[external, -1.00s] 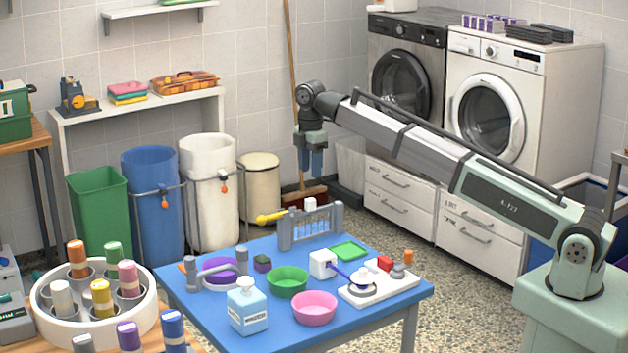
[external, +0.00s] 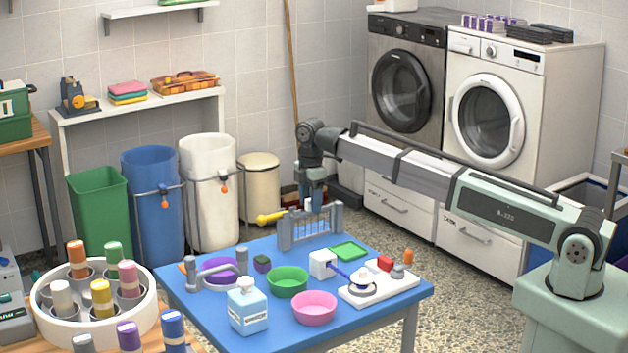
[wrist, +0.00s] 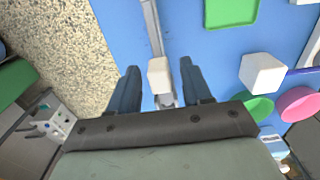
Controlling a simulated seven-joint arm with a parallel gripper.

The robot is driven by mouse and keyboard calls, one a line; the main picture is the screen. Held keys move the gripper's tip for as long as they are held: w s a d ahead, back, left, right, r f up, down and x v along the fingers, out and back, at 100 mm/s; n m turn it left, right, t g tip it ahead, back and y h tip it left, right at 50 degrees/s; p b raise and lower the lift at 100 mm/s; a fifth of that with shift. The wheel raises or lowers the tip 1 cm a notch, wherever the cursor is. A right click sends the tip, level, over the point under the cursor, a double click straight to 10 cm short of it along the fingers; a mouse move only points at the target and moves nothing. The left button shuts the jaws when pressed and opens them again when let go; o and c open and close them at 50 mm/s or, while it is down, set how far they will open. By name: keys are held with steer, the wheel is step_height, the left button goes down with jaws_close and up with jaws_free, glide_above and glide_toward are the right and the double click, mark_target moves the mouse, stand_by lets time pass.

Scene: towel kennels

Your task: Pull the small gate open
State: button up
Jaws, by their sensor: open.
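The small grey gate (external: 297,235) with upright bars stands at the back edge of the blue table. It looks closed between its posts. In the wrist view its top rail (wrist: 152,28) runs upward from a white block (wrist: 159,76), which looks like the gate's handle. My gripper (external: 312,203) points down over the top of the gate. In the wrist view my gripper (wrist: 159,82) is open, with one blue finger on each side of the white block and visible gaps to it. Part of the gate is hidden by my fingers in the external view.
A yellow-handled thing (external: 270,217) lies just left of the gate. A green tray (external: 348,250), a white block with a blue rod (external: 322,264), a green bowl (external: 288,281) and a pink bowl (external: 314,307) are in front.

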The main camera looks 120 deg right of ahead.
jaws_close()
stand_by(0.3)
steer(key=shift+d, duration=0.15)
stand_by(0.3)
steer(key=s+d+m, duration=0.7)
steer(key=s+m, duration=0.1)
steer(key=m, duration=1)
steer(key=shift+d, duration=0.4)
stand_by(0.3)
